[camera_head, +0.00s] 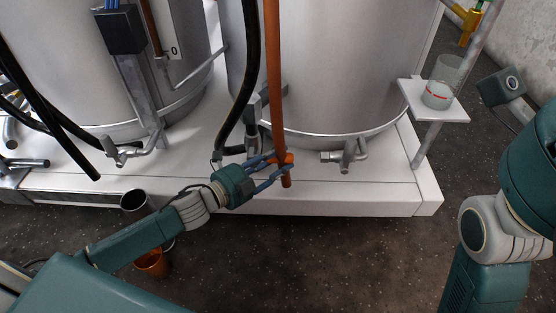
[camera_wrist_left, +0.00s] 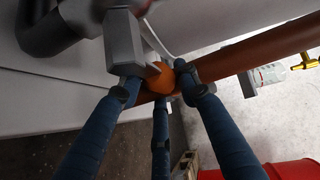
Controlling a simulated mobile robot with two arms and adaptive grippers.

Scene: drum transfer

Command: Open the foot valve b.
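An orange ball-shaped knob (camera_wrist_left: 160,78) sits beside a grey valve block (camera_wrist_left: 122,45) in the left wrist view; I take it for the handle of foot valve b. In the head view an orange part (camera_head: 283,159) shows at the low end of a brown pipe (camera_head: 275,80), in front of the right-hand drum (camera_head: 335,70). My left gripper (camera_head: 274,171) is there, its blue fingers around the knob (camera_wrist_left: 160,90). Whether they press on it is unclear. My right arm stands at the right edge; its gripper is not visible.
A left-hand drum (camera_head: 60,60) shares the white plinth (camera_head: 350,198). Black hoses (camera_head: 240,90) hang close to my left gripper. A beaker (camera_head: 441,85) stands on a small shelf (camera_head: 412,95) at right. A copper-coloured cup (camera_head: 152,264) is on the floor under my left arm. A red surface (camera_wrist_left: 275,170) shows low right.

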